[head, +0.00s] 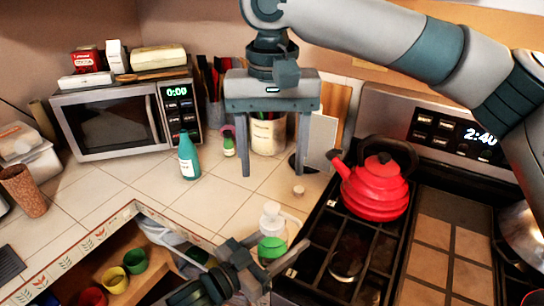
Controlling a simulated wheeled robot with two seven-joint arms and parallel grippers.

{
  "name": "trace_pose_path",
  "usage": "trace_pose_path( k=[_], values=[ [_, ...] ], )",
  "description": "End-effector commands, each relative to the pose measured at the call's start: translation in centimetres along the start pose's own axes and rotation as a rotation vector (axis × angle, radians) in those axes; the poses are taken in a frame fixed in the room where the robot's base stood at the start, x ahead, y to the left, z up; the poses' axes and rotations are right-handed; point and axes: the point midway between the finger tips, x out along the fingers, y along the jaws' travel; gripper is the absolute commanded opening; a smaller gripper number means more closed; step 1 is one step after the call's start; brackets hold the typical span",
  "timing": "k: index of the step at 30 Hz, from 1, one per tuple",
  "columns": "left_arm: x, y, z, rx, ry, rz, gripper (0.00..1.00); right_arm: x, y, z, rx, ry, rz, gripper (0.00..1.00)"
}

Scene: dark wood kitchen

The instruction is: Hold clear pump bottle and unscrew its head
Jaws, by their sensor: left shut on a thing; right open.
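The clear pump bottle (271,222), with green liquid low inside it, is upright near the counter's front edge, beside the stove. My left gripper (268,254) is shut on its lower part; a finger shows on each side of the bottle. My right gripper (273,174) is open and empty, pointing down above and behind the bottle. Its two fingers are wide apart and do not touch the bottle. The bottle's top is pale and small in view, so I cannot tell the state of its head.
A small beige round piece (298,190) lies on the tiles behind the bottle. A red kettle (374,187) stands on the stove to the right. A teal bottle (189,157) and a microwave (125,123) are at left. An open drawer with coloured cups (115,279) is below.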

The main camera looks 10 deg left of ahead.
Motion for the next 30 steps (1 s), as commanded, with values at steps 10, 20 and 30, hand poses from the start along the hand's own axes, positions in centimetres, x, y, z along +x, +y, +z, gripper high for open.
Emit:
trace_pose_path(
  k=[10,20,30],
  values=[
    [0.0,0.0,-0.1,0.0,0.001,0.0,0.0,0.8,-0.1,0.0,-0.002,-0.001,-0.002,0.6],
    [0.0,0.0,-0.1,0.0,0.001,0.0,0.0,4.8,-0.1,0.0,-0.002,-0.002,-0.002,0.6],
    [0.0,0.0,-0.1,0.0,0.002,0.0,0.0,9.9,-0.1,0.0,-0.001,-0.001,-0.002,0.6]
  ],
)
